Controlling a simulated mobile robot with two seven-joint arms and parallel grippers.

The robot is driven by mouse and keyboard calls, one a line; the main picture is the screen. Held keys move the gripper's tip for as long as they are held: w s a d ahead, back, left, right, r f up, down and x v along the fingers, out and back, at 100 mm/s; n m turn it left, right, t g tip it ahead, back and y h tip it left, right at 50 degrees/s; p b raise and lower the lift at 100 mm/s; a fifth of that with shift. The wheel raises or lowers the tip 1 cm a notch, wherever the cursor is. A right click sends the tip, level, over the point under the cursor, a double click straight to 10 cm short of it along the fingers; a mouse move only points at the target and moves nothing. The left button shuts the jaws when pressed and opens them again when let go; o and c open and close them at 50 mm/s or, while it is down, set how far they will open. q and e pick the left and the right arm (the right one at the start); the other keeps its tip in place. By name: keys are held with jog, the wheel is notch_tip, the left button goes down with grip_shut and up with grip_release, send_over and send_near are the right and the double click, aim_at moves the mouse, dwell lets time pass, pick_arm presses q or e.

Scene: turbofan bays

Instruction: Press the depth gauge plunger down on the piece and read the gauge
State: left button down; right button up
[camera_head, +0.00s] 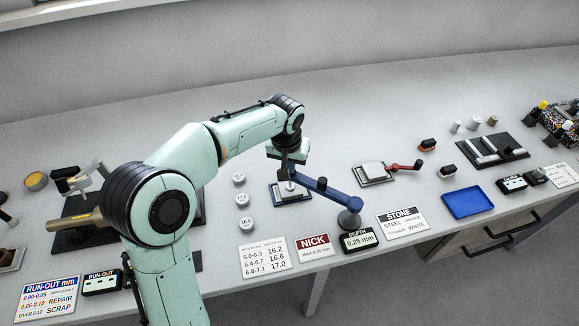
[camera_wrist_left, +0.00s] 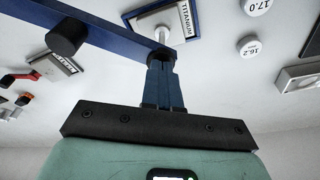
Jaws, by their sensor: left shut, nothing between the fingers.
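The depth gauge has a blue arm (camera_head: 328,190) on a round dark post (camera_head: 349,218). Its plunger end stands over the piece, a light plate (camera_head: 295,194) in a dark-blue holder. In the left wrist view, the holder (camera_wrist_left: 185,20) carries a TITANIUM label. My left gripper (camera_head: 287,173) points down at the plunger end of the arm. In the left wrist view, its shut fingers (camera_wrist_left: 160,62) meet the dark plunger top at the end of the blue arm (camera_wrist_left: 100,22); nothing is between them. The depth display (camera_head: 359,240) reads 0.25 mm. My right gripper is not in view.
White round weights or caps (camera_head: 240,198) stand left of the gauge. A NICK card (camera_head: 313,245) and a STONE card (camera_head: 402,224) lie in front. A second holder with a red handle (camera_head: 403,167) and a blue tray (camera_head: 467,203) are to the right. The back of the bench is clear.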

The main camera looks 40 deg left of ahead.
pick_arm(q)
jog(key=shift+s+f, duration=0.1)
jog(key=shift+f, duration=0.05)
dwell(0.4)
jog(key=shift+w+p+v, duration=0.15)
jog(key=shift+p+v, duration=0.4)
jog(key=shift+v, duration=0.35)
jog(key=shift+w+p+v, duration=0.2)
jog(key=shift+p+v, duration=0.4)
jog(key=shift+v, duration=0.3)
jog(key=shift+w+p+v, duration=0.15)
jog(key=shift+p+v, duration=0.4)
jog(key=shift+v, duration=0.35)
notch_tip(320, 180, up, 4)
jog(key=shift+w+a+f+p, duration=0.15)
jog(key=shift+a+f+p, duration=0.1)
jog(key=shift+p, duration=0.65)
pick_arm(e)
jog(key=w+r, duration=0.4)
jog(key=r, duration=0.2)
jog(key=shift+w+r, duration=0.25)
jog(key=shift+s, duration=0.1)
